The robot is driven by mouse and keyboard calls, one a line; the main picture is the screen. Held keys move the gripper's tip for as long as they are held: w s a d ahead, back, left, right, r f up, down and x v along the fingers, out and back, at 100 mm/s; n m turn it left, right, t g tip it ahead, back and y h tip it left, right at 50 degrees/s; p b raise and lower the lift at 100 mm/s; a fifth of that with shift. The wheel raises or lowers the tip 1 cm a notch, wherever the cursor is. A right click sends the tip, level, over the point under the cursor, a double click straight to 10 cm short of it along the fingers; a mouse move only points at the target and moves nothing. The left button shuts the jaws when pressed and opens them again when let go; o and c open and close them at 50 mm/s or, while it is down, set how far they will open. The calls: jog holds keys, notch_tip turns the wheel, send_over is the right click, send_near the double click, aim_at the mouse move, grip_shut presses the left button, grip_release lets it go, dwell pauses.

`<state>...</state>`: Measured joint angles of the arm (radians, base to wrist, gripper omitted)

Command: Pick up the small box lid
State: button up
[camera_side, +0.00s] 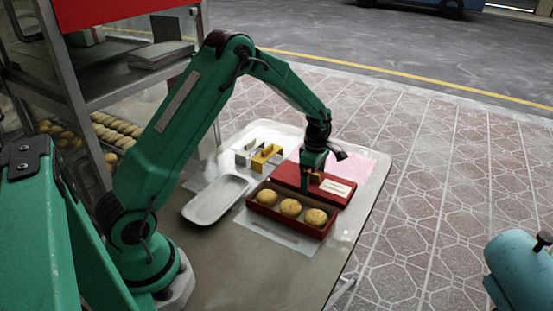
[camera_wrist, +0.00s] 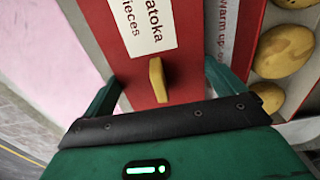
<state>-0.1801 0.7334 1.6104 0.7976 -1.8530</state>
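The small box lid (camera_side: 285,176) is a flat red panel with a white label and lies behind the open red box. In the wrist view the lid (camera_wrist: 190,35) shows its label and a tan, upright handle (camera_wrist: 158,80). My gripper (camera_side: 310,186) points down over the lid. In the wrist view its two green fingers are spread wide, with the handle between them and a gap on each side. The gripper (camera_wrist: 164,76) is open and holds nothing. Whether the fingertips touch the lid, I cannot tell.
The red box (camera_side: 264,211) holds three round buns and sits close to the lid. A pink sheet (camera_side: 362,165) lies on the right, near the table edge.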

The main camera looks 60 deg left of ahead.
dwell(0.3)
jog(key=shift+r, duration=0.5)
notch_tip(320, 180, up, 3)
jog(key=shift+r, duration=0.15)
jog(key=s+d+r, duration=0.4)
jog(key=d+r, duration=0.2)
jog(key=d, duration=0.5)
jog(key=shift+r, duration=0.35)
jog(key=shift+s, duration=0.1)
jog(key=s+a, duration=0.5)
jog(key=s, duration=0.3)
jog(key=shift+s, duration=0.15)
jog(key=shift+f, duration=0.1)
jog(key=shift+f, duration=3.3)
